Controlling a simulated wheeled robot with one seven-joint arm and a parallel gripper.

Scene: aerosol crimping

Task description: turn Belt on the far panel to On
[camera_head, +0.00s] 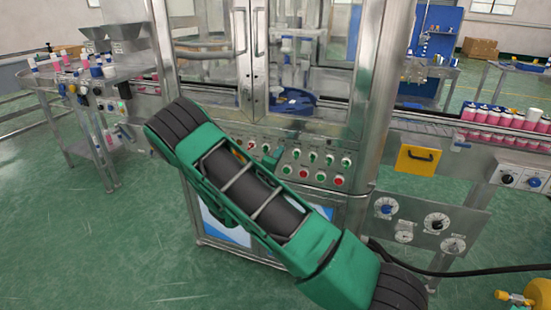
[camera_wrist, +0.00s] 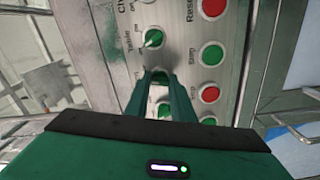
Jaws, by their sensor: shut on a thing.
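The far panel (camera_head: 312,172) is on the front of the glass-fronted machine, with rows of green and red controls. The wrist view shows it close and turned sideways: the panel plate (camera_wrist: 180,15) carries a green selector knob marked Table (camera_wrist: 153,38). My gripper (camera_wrist: 160,76) is shut on the green knob (camera_wrist: 160,75) beside the Table knob. My fingers hide its label and most of its handle, so I cannot read its name or setting. In the head view my gripper (camera_head: 266,158) reaches the panel's left part, largely hidden by my green arm.
A green button (camera_wrist: 211,53) and red buttons (camera_wrist: 213,8) sit close beside my fingers. A bench (camera_head: 95,75) stands left.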

